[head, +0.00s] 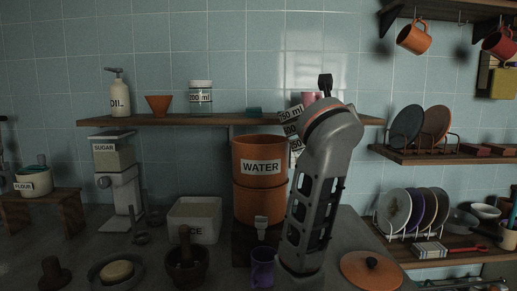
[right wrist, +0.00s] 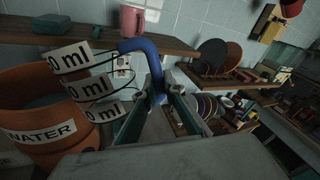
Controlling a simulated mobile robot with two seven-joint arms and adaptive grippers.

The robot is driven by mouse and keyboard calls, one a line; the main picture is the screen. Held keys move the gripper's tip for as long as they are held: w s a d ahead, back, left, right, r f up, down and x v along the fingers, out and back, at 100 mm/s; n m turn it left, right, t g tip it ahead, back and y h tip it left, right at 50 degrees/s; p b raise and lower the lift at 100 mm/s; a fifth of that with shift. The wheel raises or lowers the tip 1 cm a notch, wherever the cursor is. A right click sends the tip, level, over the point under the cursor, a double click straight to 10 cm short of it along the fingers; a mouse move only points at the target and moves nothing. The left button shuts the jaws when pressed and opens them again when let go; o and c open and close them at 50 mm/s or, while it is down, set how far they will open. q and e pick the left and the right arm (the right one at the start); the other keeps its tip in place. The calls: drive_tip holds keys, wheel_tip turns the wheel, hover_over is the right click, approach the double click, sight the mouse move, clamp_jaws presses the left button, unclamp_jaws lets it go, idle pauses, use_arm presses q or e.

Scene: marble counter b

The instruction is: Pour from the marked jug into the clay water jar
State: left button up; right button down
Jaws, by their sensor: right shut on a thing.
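The clay water jar (head: 250,205) is orange, lidless, labelled WATER, and stands upright at the middle of the counter. It also shows at the left of the right wrist view (right wrist: 28,108). The marked jug looks clear; its ml labels (head: 291,113) show beside my right arm, near the jar's right rim and slightly tilted. In the right wrist view its labels (right wrist: 70,58) and blue handle (right wrist: 139,45) show. My right gripper (right wrist: 160,98) is shut on that handle; in the head view my arm hides it. The jug's contents cannot be made out. My left gripper is out of view.
A purple mug (head: 262,270) sits below the jar's tap (head: 261,223). An orange lid (head: 371,272) lies right of my arm. A shelf (head: 190,120) runs behind the jar, with a pink mug (right wrist: 131,20) on it. A white ICE box (head: 194,217) stands left.

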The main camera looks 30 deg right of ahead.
use_arm(q)
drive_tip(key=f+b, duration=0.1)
drive_tip(key=b, duration=0.1)
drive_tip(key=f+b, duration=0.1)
drive_tip(key=b, duration=0.2)
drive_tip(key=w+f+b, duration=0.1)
drive_tip(key=b, duration=0.1)
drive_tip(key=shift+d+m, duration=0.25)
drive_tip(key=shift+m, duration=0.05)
use_arm(e)
wheel_tip(320, 180, down, 12)
drive_tip(key=s+d+m+t, duration=0.1)
drive_tip(key=s+m, duration=0.1)
drive_tip(key=m, duration=0.2)
drive_tip(key=shift+r+m+h, duration=0.15)
drive_tip(key=shift+m+h, duration=0.15)
drive_tip(key=shift+m, duration=0.1)
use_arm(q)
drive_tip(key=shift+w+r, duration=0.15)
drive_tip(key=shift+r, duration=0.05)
use_arm(e)
drive_tip(key=shift+s, duration=0.15)
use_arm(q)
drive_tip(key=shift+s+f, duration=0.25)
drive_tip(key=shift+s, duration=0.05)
